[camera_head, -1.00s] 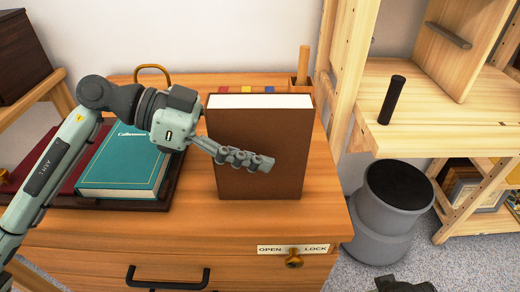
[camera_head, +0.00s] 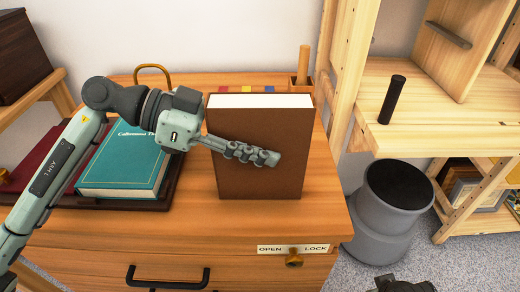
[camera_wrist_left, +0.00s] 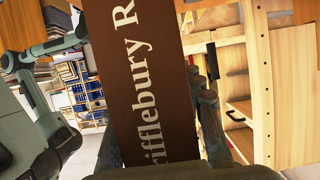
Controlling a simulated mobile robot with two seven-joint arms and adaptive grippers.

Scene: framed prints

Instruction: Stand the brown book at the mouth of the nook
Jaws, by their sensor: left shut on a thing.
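The brown book (camera_head: 245,175) stands upright on or just above the top of the wooden cabinet (camera_head: 325,215); whether its bottom edge touches is unclear. Its white page edges face up. My left gripper (camera_head: 270,157) is shut on it, one finger lying across the brown face towards the camera. In the left wrist view the book (camera_wrist_left: 140,80), with pale lettering, sits between the fingers. I cannot make out the nook; the book hides most of what is behind it. A dark part at the bottom edge may belong to my right gripper (camera_head: 405,285); its jaws do not show.
A teal book (camera_head: 125,160) lies on a dark tray left of the brown book. Coloured strips (camera_head: 250,89) and a wooden holder with a peg (camera_head: 304,65) are behind it. A wooden shelf frame (camera_head: 350,70) rises at the right, above a grey bin (camera_head: 390,210).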

